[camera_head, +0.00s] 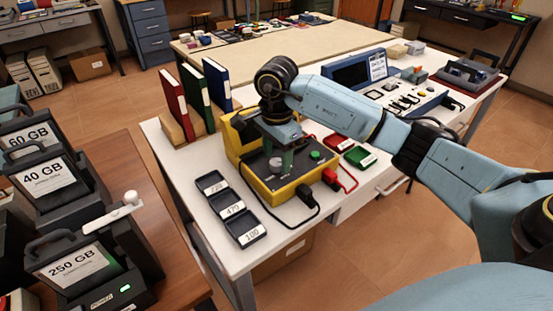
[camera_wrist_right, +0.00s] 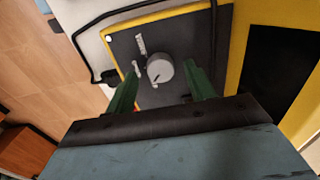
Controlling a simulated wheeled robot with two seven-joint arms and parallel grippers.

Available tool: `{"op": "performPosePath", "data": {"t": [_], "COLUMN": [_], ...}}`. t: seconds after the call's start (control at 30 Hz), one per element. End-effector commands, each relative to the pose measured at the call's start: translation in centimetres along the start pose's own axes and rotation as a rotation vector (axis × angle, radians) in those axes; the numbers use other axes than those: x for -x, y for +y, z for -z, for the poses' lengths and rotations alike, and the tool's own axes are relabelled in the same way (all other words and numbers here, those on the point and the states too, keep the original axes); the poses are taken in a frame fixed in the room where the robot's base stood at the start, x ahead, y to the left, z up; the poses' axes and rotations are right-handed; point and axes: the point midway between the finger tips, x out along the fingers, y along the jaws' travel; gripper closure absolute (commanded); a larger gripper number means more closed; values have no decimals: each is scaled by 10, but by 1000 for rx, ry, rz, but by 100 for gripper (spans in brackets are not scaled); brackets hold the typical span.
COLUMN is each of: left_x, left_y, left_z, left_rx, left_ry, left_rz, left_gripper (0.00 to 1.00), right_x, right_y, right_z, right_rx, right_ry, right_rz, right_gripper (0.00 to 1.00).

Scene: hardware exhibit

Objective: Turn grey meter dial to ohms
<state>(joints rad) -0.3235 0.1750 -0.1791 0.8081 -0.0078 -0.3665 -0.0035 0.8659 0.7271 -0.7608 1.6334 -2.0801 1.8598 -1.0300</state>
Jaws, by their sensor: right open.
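The grey meter dial (camera_wrist_right: 160,69) is a round knob on the dark face of the yellow meter (camera_head: 282,187). In the head view the dial (camera_head: 275,162) shows just left of my right gripper's fingers. A dark pointer mark shows on it in the wrist view, with small white labels around it that are too small to read. My right gripper (camera_head: 283,160) is over the meter, pointing down. In the wrist view its two green fingers (camera_wrist_right: 160,88) are open, one on each side of the dial and apart from it. My left gripper is not in view.
Black trays (camera_head: 233,209) marked 220, 470 and 100 lie left of the meter. Red and green trays (camera_head: 359,156) and upright binders (camera_head: 217,86) stand nearby. Grey drive units (camera_head: 95,262) fill the left table.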

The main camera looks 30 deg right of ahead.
Motion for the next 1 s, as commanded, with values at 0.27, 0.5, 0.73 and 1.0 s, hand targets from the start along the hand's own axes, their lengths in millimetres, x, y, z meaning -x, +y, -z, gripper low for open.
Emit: {"op": "performPosePath", "data": {"t": [0.27, 0.5, 0.73, 1.0], "left_x": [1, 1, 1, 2], "left_y": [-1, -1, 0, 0], "left_z": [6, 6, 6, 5], "left_rx": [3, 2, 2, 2], "left_ry": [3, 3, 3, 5], "left_rz": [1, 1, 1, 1], "left_gripper": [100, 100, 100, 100], "right_x": [-11, -11, -10, -10], "right_y": [0, 0, 0, 0], "right_z": [0, 0, 0, 0], "right_rx": [1, 1, 1, -19], "right_ry": [0, 0, 0, 0], "right_rz": [1, 1, 1, 0], "right_gripper": [46, 56, 87, 91]}}
